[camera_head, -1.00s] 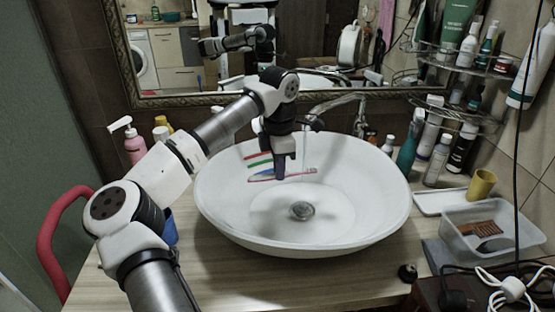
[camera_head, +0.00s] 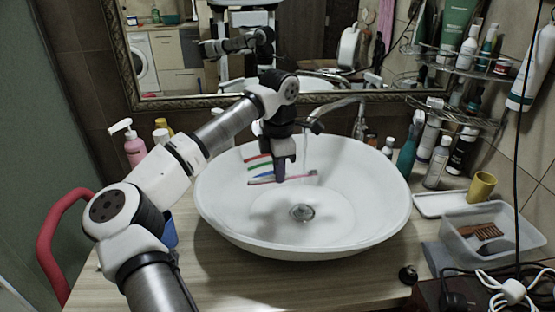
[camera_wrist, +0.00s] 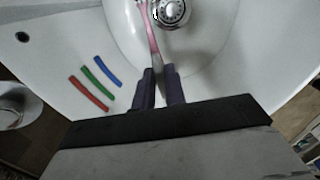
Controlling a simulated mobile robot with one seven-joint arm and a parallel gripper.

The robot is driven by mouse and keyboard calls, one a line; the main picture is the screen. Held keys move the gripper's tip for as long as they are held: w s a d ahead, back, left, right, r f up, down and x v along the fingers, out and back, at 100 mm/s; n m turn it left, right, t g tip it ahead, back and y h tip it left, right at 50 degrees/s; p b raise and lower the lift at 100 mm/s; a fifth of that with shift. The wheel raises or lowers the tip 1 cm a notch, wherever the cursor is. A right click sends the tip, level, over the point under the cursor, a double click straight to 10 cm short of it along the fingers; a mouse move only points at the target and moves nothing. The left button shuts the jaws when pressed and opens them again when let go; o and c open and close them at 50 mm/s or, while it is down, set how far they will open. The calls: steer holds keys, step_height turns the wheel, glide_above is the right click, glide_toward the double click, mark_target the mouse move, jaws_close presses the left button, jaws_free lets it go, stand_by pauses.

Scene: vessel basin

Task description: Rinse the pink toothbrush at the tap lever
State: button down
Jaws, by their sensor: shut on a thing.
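The pink toothbrush (camera_head: 298,176) is held over the white basin (camera_head: 385,215), lying roughly level, with its head end to the right. In the wrist view the pink toothbrush (camera_wrist: 151,32) runs up from between my fingers past the drain. My gripper (camera_head: 280,177) is shut on it, with dark fingers pointing down; it also shows in the wrist view (camera_wrist: 160,75). The tap (camera_head: 316,125) stands behind the basin, right of my gripper. A thin stream of water (camera_head: 306,148) falls from it near the brush's head end. I cannot tell whether the stream touches the brush.
Red (camera_head: 257,157), green (camera_head: 258,166) and blue (camera_head: 263,174) strips lie on the basin's left wall. The metal drain (camera_head: 302,212) is clear. Bottles and a wire rack (camera_head: 470,115) stand at right, with a clear box (camera_head: 490,240). A pink pump bottle (camera_head: 134,150) stands at left.

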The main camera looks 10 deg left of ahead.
steer(key=s+r, duration=0.4)
steer(key=s, duration=0.1)
stand_by(0.7)
stand_by(0.5)
